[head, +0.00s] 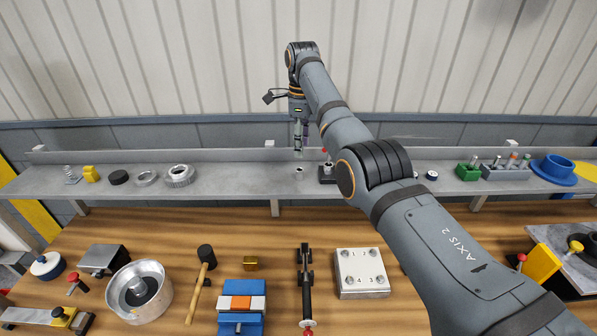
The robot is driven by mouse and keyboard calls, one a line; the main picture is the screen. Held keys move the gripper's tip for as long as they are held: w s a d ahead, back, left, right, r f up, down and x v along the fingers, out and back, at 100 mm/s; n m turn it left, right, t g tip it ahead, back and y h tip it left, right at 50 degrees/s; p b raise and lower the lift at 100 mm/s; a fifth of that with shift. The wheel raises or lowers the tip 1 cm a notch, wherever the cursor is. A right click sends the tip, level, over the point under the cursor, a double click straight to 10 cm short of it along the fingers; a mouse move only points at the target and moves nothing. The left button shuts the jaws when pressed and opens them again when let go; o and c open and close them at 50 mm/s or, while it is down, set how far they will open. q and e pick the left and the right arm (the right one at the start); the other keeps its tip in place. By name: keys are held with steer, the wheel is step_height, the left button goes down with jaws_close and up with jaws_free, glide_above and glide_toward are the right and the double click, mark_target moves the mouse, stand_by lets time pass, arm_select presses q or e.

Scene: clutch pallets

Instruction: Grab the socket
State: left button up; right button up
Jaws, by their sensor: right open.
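A small silver cylinder (299,173), which looks like the socket, stands upright on the grey shelf (235,178) near its middle. My right gripper (299,150) points down from the end of its arm, above this cylinder and apart from it. Its fingers are open, with nothing seen between them. A black block with a silver piece on top (327,172) stands just right of the cylinder, partly close to my arm. My left gripper is not in view.
A spring (70,175), a yellow part (91,174), a black disc (118,177) and metal rings (180,175) sit on the shelf's left. A green block (468,172) and blue flanged part (556,170) sit at right. Tools crowd the wooden bench (225,232) below.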

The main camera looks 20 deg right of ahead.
mark_target(300, 169)
steer(key=f, duration=0.1)
steer(key=f+p, duration=0.1)
steer(key=shift+s+f, duration=0.25)
steer(key=shift+f, duration=0.05)
steer(key=shift+w+f+p, duration=0.45)
steer(key=shift+w+f, duration=0.3)
steer(key=shift+f, duration=0.2)
steer(key=shift+s+a+f+p, duration=0.1)
steer(key=shift+s+f+p, duration=0.05)
steer(key=shift+f+p, duration=0.5)
steer(key=shift+s+a+f+p, duration=0.1)
steer(key=shift+f+p, duration=0.45)
steer(key=shift+f, duration=1)
steer(key=c, duration=0.4)
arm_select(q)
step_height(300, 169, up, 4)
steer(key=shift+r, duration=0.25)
arm_select(e)
jaws_close()
